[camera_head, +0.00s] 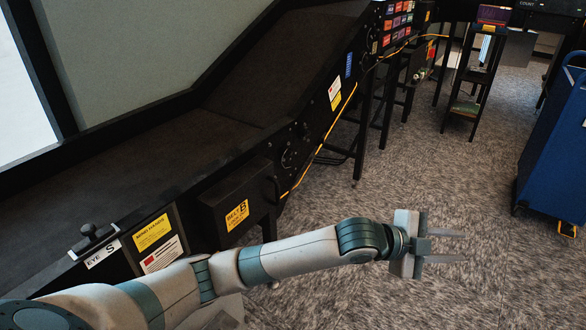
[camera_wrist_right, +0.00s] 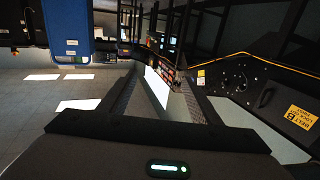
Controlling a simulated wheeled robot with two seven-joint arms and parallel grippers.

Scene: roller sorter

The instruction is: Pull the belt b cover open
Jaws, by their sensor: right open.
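The belt b cover (camera_head: 212,212) is a black box front on the side of the sorter, with a yellow BELT B label (camera_head: 237,214) and a dark curved handle (camera_head: 277,189) at its right end. It looks shut. In the right wrist view the cover's label (camera_wrist_right: 300,117) and handle (camera_wrist_right: 265,96) show at the right. My left gripper (camera_head: 462,246) is open and empty over the carpet, well right of the cover. My right gripper (camera_wrist_right: 163,80) is open, its two fingers apart with nothing between them; it touches neither cover nor handle. The right gripper is not visible in the head view.
The black sorter (camera_head: 130,180) runs diagonally from lower left to upper right, on black legs. A yellow cable (camera_head: 340,117) runs along its side. A blue cart (camera_head: 555,140) stands at the right and a small shelf stand (camera_head: 475,85) behind. The carpet (camera_head: 420,170) between is clear.

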